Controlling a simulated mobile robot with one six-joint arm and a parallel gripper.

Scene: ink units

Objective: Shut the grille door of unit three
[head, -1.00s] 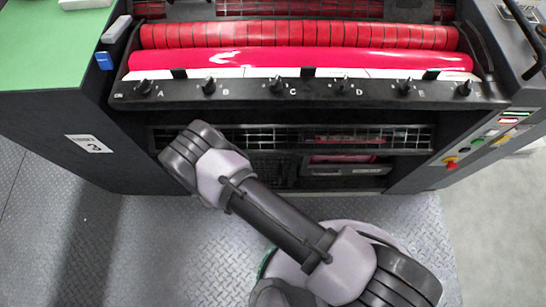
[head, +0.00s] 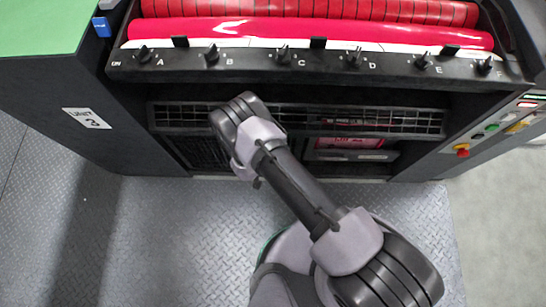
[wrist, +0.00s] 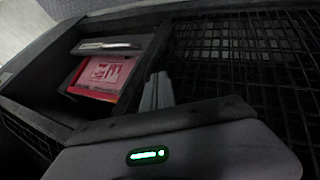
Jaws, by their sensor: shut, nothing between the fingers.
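The black wire grille door (head: 180,114) spans the front of the press unit below the row of lettered knobs in the head view. Its mesh also fills the right of the wrist view (wrist: 245,50). I cannot tell its exact angle; an opening shows below and behind it. My arm's end covers part of the grille in the head view, and the fingers are hidden there. In the wrist view my gripper (wrist: 158,84) is shut and empty, its grey fingers beside the mesh edge. Whether they touch it is unclear.
A red labelled box (wrist: 102,76) sits in the opening. Red rollers (head: 310,31) and the knob bar (head: 320,68) lie above. A side panel bears a label (head: 87,118) that seems to read unit 2. A red button (head: 462,150) is on the right. The patterned metal floor (head: 160,240) is clear.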

